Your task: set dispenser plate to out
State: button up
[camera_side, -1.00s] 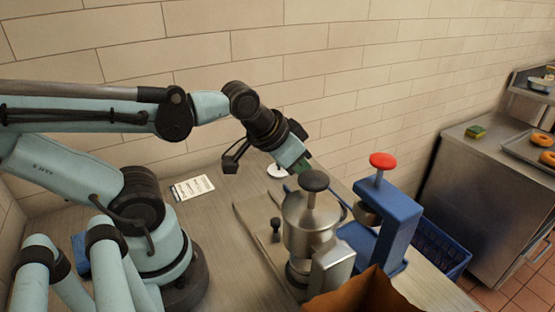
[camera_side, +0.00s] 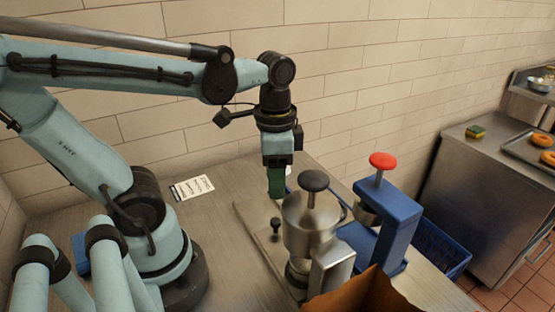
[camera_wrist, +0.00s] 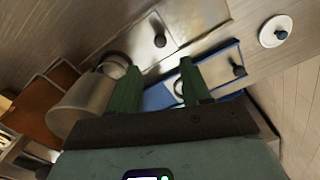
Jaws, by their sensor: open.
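The steel dispenser (camera_side: 311,222) with a black round knob on top stands on the counter in the side view. A flat metal plate (camera_side: 256,228) with a small black knob (camera_side: 276,226) lies to its left; I take this as the dispenser plate. The plate (camera_wrist: 138,42) and its knob (camera_wrist: 160,41) also show in the wrist view, ahead of the fingertips. My gripper (camera_side: 276,188) points down above and behind the plate, with green fingers. In the wrist view my gripper (camera_wrist: 158,70) is open, with nothing seen between its fingers. Height above the plate is unclear.
A blue press (camera_side: 398,222) with a red knob stands right of the dispenser. A brown box (camera_side: 365,292) is in front. A blue basket (camera_side: 438,246) sits beyond the press. A white disc (camera_wrist: 275,31) lies near the wall. A printed card (camera_side: 192,187) lies at left.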

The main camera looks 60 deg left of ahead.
aim_at(275, 220)
jog(key=shift+f, duration=5.85)
jog(key=shift+c, duration=0.3)
grip_shut()
